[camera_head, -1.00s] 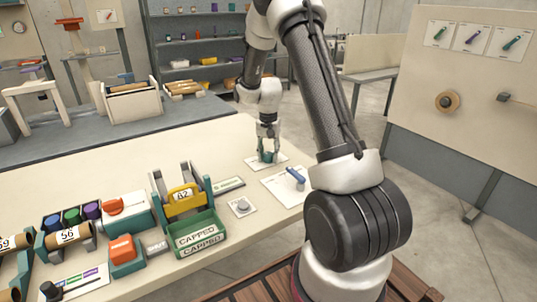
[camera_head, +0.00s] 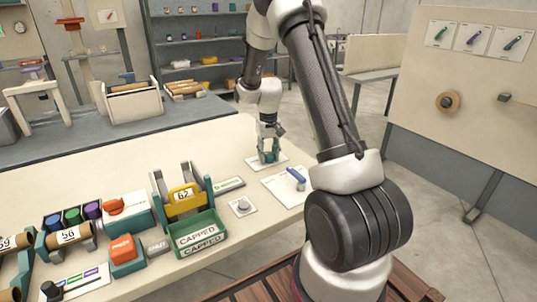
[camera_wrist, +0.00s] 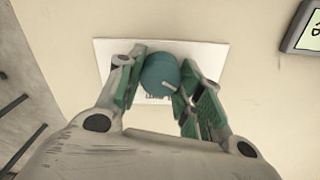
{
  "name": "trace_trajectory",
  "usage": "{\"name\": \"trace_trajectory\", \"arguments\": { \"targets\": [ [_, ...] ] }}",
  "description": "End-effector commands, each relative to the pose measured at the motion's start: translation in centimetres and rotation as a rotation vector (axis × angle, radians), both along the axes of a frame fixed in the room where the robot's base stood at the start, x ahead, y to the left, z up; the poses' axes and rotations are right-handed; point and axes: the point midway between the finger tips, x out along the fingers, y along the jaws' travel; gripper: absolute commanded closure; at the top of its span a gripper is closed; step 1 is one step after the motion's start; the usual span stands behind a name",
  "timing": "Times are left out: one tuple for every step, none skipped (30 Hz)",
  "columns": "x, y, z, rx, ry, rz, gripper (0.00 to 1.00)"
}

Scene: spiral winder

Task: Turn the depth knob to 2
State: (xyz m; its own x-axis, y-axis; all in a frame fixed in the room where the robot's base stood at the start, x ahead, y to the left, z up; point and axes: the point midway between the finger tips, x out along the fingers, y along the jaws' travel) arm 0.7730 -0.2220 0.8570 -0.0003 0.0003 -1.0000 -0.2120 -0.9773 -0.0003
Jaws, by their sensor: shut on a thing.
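The depth knob is a round teal knob (camera_wrist: 160,75) with a pale pointer line on its top, on a white plate (camera_wrist: 103,62) on the bench. In the wrist view the pointer line is towards the lower right of the knob. My gripper (camera_head: 268,156) is low over the plate with its fingers on either side of the knob. Most of the scale marks on the plate are hidden by the knob and fingers.
A plate with a blue lever (camera_head: 296,174) lies to the right of my gripper. A grey round button (camera_head: 242,205), a small display panel (camera_head: 229,184) and a green tray (camera_head: 197,238) are nearer on the bench.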

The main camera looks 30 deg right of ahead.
Motion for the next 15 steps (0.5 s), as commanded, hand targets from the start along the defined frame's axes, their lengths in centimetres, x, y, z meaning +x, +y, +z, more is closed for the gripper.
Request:
{"name": "trace_trajectory", "arguments": {
  "targets": [
    [0.05,-0.01,0.05,0.000,-0.001,0.003,0.88],
    [0.05,-0.01,0.05,0.000,-0.001,0.003,0.88],
    [0.05,-0.01,0.05,0.000,-0.001,0.003,0.88],
    [0.05,-0.01,0.05,0.000,-0.001,0.003,0.88],
    [0.05,-0.01,0.05,0.000,-0.001,0.003,0.88],
    [0.05,-0.01,0.05,0.000,-0.001,0.003,0.88],
    [0.05,-0.01,0.05,0.000,-0.001,0.003,0.88],
    [0.05,-0.01,0.05,0.000,-0.001,0.003,0.88],
    [0.05,-0.02,0.05,0.000,-0.001,0.003,0.88],
    [0.05,-0.02,0.05,0.000,-0.001,0.002,0.59],
    [0.05,-0.01,0.05,0.000,-0.001,0.002,0.53],
    [0.04,-0.01,0.05,0.000,-0.001,0.002,0.46],
    [0.04,-0.02,0.04,0.000,-0.001,0.002,0.42],
    [0.04,-0.02,0.04,0.000,-0.001,0.002,0.42],
    [0.03,-0.02,0.03,0.000,-0.001,0.002,0.42]
  ]
}}
